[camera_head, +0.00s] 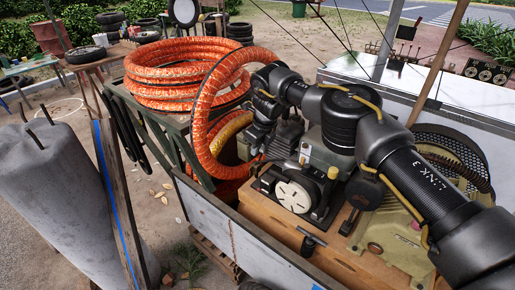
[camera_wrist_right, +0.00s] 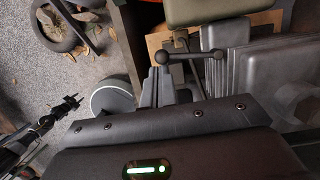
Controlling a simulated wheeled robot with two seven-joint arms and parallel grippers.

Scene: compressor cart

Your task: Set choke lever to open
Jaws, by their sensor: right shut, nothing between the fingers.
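The choke lever (camera_wrist_right: 190,56) is most likely the dark rod with a round ball knob in the right wrist view. It juts left from the grey engine parts. My right gripper (camera_wrist_right: 157,82) is shut and empty, its two fingers together just below the knob. I cannot tell whether the fingertips touch it. In the head view my right arm reaches in from the right over the engine (camera_head: 288,137), and its gripper (camera_head: 256,140) is at the engine's far left side. The lever cannot be made out there. My left gripper cannot be identified in either view.
A coil of orange hose (camera_head: 178,72) lies left of the engine, with a loop close to my right wrist. The cart's wooden deck (camera_head: 270,222) carries the recoil starter (camera_head: 294,193). A grey cylinder (camera_head: 70,205) stands at left. A white panel (camera_head: 455,95) is behind.

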